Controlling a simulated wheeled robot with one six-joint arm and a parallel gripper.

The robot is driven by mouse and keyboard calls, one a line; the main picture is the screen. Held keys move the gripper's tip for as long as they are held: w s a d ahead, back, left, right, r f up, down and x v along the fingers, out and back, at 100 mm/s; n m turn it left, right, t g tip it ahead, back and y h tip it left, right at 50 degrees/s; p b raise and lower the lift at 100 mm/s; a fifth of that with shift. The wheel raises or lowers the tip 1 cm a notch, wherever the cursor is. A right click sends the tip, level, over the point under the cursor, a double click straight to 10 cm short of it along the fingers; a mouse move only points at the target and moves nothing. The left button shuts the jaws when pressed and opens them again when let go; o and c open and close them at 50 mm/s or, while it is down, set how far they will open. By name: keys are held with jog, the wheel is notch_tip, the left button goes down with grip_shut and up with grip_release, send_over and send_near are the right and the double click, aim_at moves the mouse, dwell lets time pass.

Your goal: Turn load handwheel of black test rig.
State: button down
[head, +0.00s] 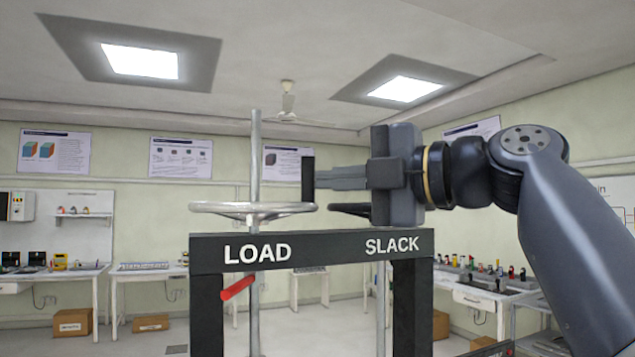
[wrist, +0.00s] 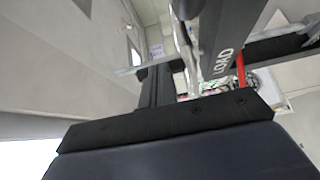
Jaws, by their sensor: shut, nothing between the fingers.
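The black test rig (head: 330,244) stands in front of me, its crossbar lettered LOAD and SLACK; the LOAD lettering side also shows in the wrist view (wrist: 232,25). The grey load handwheel (head: 225,209) lies flat above the LOAD end, around a vertical grey rod (head: 255,150). A black handwheel (head: 347,209) above SLACK is partly hidden by my gripper. My gripper (head: 308,180) is shut and empty, pointing left. Its tips appear just above the right edge of the load handwheel; I cannot tell whether they touch it.
A red bar (head: 237,288) sticks out below LOAD, close to the rod. Benches with small items stand along the walls, at left (head: 55,271) and at right (head: 480,296). Cardboard boxes (head: 72,322) lie on the floor. The air above the load handwheel's left side is clear.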

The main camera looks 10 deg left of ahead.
jog(key=shift+w+a, duration=0.1)
jog(key=shift+w, duration=1.2)
